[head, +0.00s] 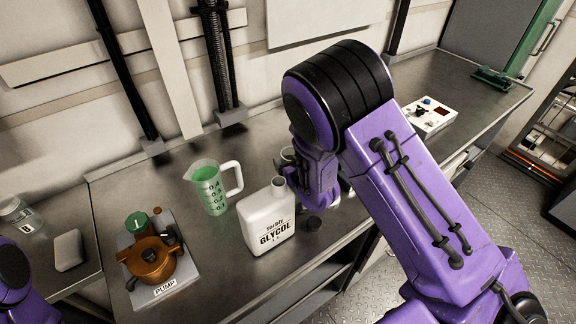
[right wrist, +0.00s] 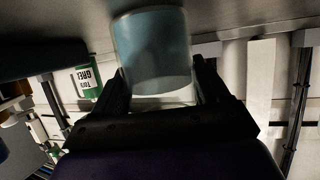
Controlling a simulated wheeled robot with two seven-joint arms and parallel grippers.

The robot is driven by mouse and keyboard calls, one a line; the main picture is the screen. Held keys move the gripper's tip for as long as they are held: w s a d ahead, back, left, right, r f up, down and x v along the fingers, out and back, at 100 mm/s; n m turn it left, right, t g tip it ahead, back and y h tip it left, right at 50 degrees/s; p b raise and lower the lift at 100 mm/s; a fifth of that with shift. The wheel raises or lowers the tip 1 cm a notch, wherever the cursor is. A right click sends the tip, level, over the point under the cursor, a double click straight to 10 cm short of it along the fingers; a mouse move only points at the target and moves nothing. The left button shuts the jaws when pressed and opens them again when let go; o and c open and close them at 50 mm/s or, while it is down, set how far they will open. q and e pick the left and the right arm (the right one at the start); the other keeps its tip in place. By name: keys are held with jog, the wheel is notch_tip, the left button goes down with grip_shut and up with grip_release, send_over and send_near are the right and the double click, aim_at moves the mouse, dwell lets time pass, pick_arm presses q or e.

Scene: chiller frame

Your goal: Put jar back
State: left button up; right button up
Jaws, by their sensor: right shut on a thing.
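In the right wrist view my right gripper (right wrist: 160,82) is shut on a clear jar (right wrist: 153,48) with blue-grey contents, one finger on each side. The jar is close to a grey surface at the top of that view; I cannot tell whether it touches. In the head view my purple right arm hides most of the gripper and jar, behind the white glycol jug (head: 268,222). Another clear jar (head: 20,216), with a dark-marked label, stands at the far left. My left gripper is out of view; only part of that arm shows at the lower left.
A green-filled measuring jug (head: 211,188) and a copper pump (head: 152,260) stand left of the glycol jug. A white control box (head: 430,117) stands farther right. The steel bench (head: 130,190) has bare room toward the back left.

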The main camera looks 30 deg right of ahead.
jog(key=shift+w, duration=0.1)
jog(key=o, duration=1.3)
jog(key=shift+s+r, duration=0.1)
jog(key=shift+s, duration=0.2)
jog(key=shift+w, duration=0.1)
jog(key=shift+s, duration=0.2)
jog(key=b+v, duration=0.1)
jog(key=v, duration=0.6)
jog(key=shift+s+r+b, duration=0.1)
jog(key=shift+r+b, duration=0.05)
jog(key=shift+b, duration=0.2)
